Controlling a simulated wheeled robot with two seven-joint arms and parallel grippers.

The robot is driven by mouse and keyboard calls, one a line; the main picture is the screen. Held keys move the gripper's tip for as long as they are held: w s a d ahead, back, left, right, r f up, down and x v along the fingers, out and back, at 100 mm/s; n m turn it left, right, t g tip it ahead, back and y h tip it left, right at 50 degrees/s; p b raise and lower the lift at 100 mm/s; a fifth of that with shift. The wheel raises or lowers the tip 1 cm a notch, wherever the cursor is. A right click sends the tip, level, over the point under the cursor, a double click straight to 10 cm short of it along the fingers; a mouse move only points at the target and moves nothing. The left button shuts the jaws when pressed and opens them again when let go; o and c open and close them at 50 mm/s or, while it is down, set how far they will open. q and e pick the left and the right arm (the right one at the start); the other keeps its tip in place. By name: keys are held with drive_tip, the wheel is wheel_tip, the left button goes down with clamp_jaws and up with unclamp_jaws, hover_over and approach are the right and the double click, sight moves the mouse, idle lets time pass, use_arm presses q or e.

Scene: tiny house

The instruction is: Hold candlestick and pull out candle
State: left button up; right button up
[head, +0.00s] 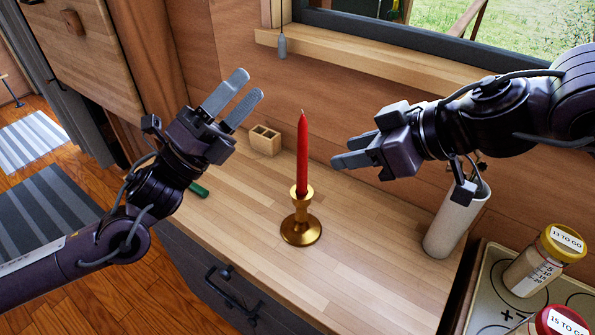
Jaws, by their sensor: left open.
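A red candle (302,157) stands upright in a brass candlestick (301,226) on the wooden countertop (360,262). My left gripper (240,96) is open and empty, raised to the left of the candle with its two fingers pointing up and right. My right gripper (338,161) is to the right of the candle, with its fingers pointing left toward it and a gap between. Its fingers overlap in this view, so whether they are apart is unclear. Neither gripper touches the candle or the candlestick.
A small wooden holder (265,141) stands near the back wall. A green object (198,189) lies at the left edge. A white cylinder (456,222) stands at the right, near the stovetop (489,294) with two lidded jars (531,274). The counter around the candlestick is clear.

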use_arm(q)
drive_tip(key=s+d+f+g+h, duration=0.1)
drive_tip(key=s+d+f+g, duration=0.1)
drive_tip(key=s+d+f, duration=0.25)
drive_tip(key=n+t+y, duration=0.8)
drive_tip(key=n+y, duration=0.4)
drive_tip(key=n, duration=1)
hover_over(301, 201)
drive_tip(key=s, duration=0.3)
wheel_tip(301, 201, down, 8)
drive_tip(key=f+n+g+y, duration=0.1)
drive_tip(key=f+n+y, duration=0.1)
drive_tip(key=f+n, duration=0.1)
drive_tip(key=f+n+y, duration=0.2)
drive_tip(key=f+n, duration=0.1)
drive_tip(key=n, duration=0.1)
drive_tip(key=s+f+n+g+y, duration=0.1)
drive_tip(key=f+n+y, duration=0.1)
drive_tip(key=f+n, duration=0.1)
drive_tip(key=shift+a+f+n+g+y, duration=0.1)
drive_tip(key=shift+a+n+g+y, duration=0.2)
drive_tip(key=shift+n+y, duration=0.1)
drive_tip(key=shift+w+f, duration=0.15)
drive_tip(key=w, duration=0.5)
drive_tip(key=w+d, duration=0.1)
drive_tip(key=w, duration=0.1)
drive_tip(key=shift+w, duration=0.15)
drive_tip(key=shift+c, duration=0.2)
drive_tip(key=c, duration=1.2)
